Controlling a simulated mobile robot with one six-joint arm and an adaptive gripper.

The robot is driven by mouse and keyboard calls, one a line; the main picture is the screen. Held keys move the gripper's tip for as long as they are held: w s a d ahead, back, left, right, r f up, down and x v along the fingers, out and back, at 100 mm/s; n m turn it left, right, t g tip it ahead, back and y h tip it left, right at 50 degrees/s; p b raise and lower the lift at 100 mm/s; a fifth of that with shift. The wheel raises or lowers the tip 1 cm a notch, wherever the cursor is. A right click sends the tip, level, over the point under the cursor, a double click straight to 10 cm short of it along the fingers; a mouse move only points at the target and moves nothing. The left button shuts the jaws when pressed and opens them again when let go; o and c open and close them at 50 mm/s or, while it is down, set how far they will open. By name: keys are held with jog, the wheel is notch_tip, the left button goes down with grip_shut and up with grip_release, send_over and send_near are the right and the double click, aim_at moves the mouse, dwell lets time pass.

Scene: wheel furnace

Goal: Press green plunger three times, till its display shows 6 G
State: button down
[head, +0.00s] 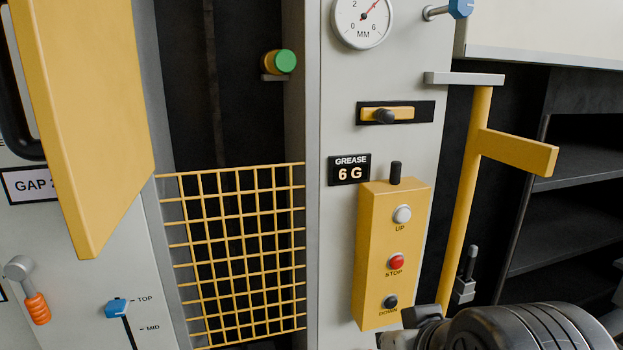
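The green plunger (285,61) is a round green cap on a yellow body, set in the dark recess left of the grey column. The grease display (349,170) on the column reads "GREASE 6 G". My gripper (425,318) shows only in part at the lower right, low by the yellow button box and well away from the plunger. Its fingers are mostly hidden, so I cannot tell if they are open or shut. Nothing touches the plunger.
The yellow button box (370,240) has UP, STOP and DOWN buttons. A yellow mesh guard (240,250) lies below the plunger. A yellow panel (90,110) stands at left and a yellow post with an arm (480,180) at right. A dial (361,18) is above.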

jog(key=s+d+f+m+g+h+b, duration=0.1)
jog(key=s+d+f+g+b, duration=0.1)
jog(key=s+f, duration=0.8)
jog(key=shift+s+d+f+g+b, duration=0.35)
jog(key=shift+d+f+g, duration=0.4)
jog(key=shift+f+g, duration=0.05)
